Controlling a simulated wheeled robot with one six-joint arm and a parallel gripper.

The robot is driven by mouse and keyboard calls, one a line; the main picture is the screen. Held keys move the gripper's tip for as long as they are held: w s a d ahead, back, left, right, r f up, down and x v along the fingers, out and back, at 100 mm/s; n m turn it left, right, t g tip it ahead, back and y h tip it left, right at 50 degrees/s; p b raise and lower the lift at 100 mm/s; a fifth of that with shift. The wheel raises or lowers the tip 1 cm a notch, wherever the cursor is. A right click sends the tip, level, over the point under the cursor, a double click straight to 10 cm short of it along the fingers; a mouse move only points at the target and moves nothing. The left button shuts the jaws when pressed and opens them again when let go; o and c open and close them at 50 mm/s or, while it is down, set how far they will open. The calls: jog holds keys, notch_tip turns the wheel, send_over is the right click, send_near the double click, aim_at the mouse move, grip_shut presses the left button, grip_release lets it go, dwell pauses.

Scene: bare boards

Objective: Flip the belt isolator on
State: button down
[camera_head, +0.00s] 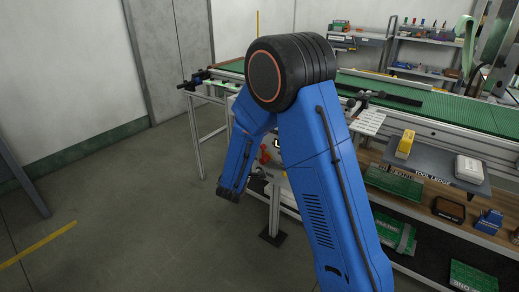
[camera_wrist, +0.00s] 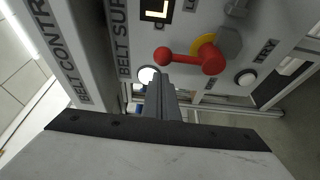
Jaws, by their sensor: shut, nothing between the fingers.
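The belt isolator is a red lever (camera_wrist: 185,57) in the wrist view, on a grey panel marked "BELT SUPPLY" (camera_wrist: 125,38). Its round knob points left, and its thick hub sits to the right against a yellow disc (camera_wrist: 204,42). My gripper (camera_wrist: 158,80) is shut and empty. Its tips appear just below the knob in the picture; I cannot tell whether they touch it. In the head view a small red part (camera_head: 264,154) shows beside my arm, which hides most of the panel and my fingers.
A "BELT CONTROL" face (camera_wrist: 65,55) stands at left. The green conveyor (camera_head: 440,105) and tool ledge (camera_head: 430,160) lie right of my arm. Floor at left is clear.

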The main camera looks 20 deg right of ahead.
jog(key=shift+s+d+r+m, duration=0.2)
jog(key=shift+s+d+m, duration=0.3)
jog(key=shift+s, duration=0.05)
jog(key=shift+s, duration=0.1)
dwell(0.3)
